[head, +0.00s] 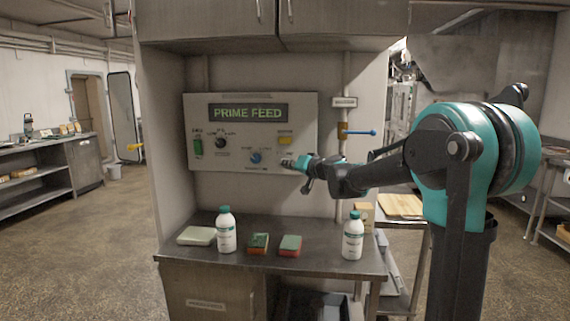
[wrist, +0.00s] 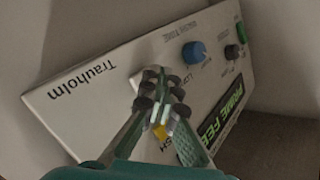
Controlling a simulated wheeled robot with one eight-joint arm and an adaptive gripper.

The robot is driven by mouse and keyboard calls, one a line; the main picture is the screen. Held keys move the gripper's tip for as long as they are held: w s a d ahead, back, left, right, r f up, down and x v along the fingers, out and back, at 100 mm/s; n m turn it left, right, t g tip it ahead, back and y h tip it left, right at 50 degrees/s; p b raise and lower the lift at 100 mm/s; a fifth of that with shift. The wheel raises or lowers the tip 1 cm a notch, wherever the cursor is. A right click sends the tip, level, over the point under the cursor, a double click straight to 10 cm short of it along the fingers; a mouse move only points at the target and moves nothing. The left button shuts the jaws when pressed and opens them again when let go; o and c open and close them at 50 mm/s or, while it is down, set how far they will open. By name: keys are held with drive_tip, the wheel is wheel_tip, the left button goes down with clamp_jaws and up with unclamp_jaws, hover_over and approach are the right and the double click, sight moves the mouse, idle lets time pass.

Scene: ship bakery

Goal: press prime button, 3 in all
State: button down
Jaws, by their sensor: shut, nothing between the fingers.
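The control panel (head: 200,110) is a pale box on the wall with a display (head: 248,113) reading PRIME FEED in green. It carries a yellow button (head: 285,141), a blue knob (head: 256,157), a black knob (head: 220,143) and a green switch (head: 198,147). The button labels are too small to read. My gripper (head: 288,163) is shut and empty at the panel's lower right, below the yellow button. In the wrist view my fingertips (wrist: 160,88) lie over the panel face and partly hide the yellow button (wrist: 159,131). Whether they touch the panel I cannot tell.
Below the panel, a counter (head: 190,262) holds two white bottles (head: 227,233) (head: 352,240), two sponges (head: 290,245) and a pale flat block (head: 197,236). A pipe valve with a blue handle (head: 360,132) is right of the panel. Cupboards (head: 210,22) hang above.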

drive_tip(key=shift+s+a, duration=0.1)
drive_tip(key=shift+s, duration=2.4)
drive_tip(key=shift+s, duration=0.1)
idle(0.3)
drive_tip(key=s, duration=0.3)
drive_tip(key=shift+s, duration=0.3)
drive_tip(key=shift+w, duration=0.1)
drive_tip(key=w, duration=0.8)
drive_tip(key=shift+w, duration=0.35)
drive_tip(key=shift+w, duration=0.1)
idle(1.2)
drive_tip(key=shift+w, duration=0.3)
